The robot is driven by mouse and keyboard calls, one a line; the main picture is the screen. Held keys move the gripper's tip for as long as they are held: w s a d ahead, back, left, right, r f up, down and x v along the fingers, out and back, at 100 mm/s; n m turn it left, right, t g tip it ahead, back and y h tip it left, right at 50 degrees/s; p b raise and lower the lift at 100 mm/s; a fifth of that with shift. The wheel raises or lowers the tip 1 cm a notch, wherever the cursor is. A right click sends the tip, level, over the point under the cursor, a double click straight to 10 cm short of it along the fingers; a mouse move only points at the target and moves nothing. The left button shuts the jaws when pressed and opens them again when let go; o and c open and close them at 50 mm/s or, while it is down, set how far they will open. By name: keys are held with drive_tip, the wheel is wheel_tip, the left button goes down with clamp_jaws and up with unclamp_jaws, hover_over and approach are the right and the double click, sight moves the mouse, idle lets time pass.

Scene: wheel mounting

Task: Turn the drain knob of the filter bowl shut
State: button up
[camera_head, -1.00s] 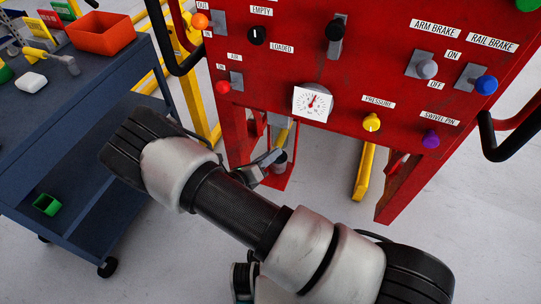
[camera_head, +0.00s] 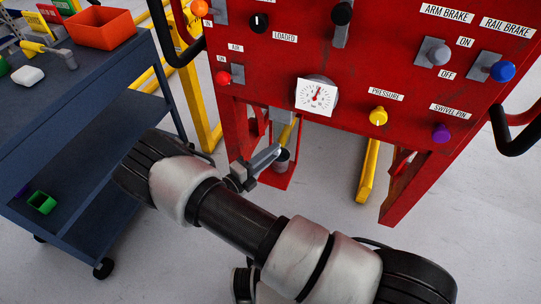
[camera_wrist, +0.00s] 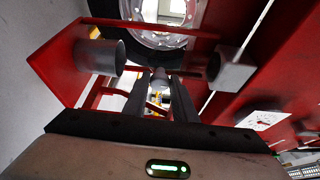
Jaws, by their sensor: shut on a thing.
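My gripper (camera_head: 268,157) is below the red panel, just in front of the red bracket under the gauge. In the wrist view its two dark fingers (camera_wrist: 163,88) are close together on a small grey round part, which I take as the drain knob (camera_wrist: 162,78). To the right of it are a dark, partly hidden section, apparently the filter bowl (camera_wrist: 196,68), and a grey block (camera_wrist: 231,71). The knob is hidden by the gripper in the head view, and its turn angle cannot be read.
A grey cup (camera_head: 281,162) stands on the red bracket and shows left of the fingers in the wrist view (camera_wrist: 99,57). The red panel (camera_head: 350,65) carries knobs, levers and a gauge (camera_head: 316,97). A blue cart (camera_head: 75,165) stands left.

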drive_tip(key=shift+n, duration=0.3)
idle(0.4)
drive_tip(key=o, duration=1)
drive_tip(key=shift+a, duration=0.1)
drive_tip(key=p+v, duration=0.1)
drive_tip(key=v, duration=1.6)
drive_tip(key=shift+s+f+p, duration=0.2)
drive_tip(key=shift+s+p, duration=0.05)
drive_tip(key=shift+p, duration=0.1)
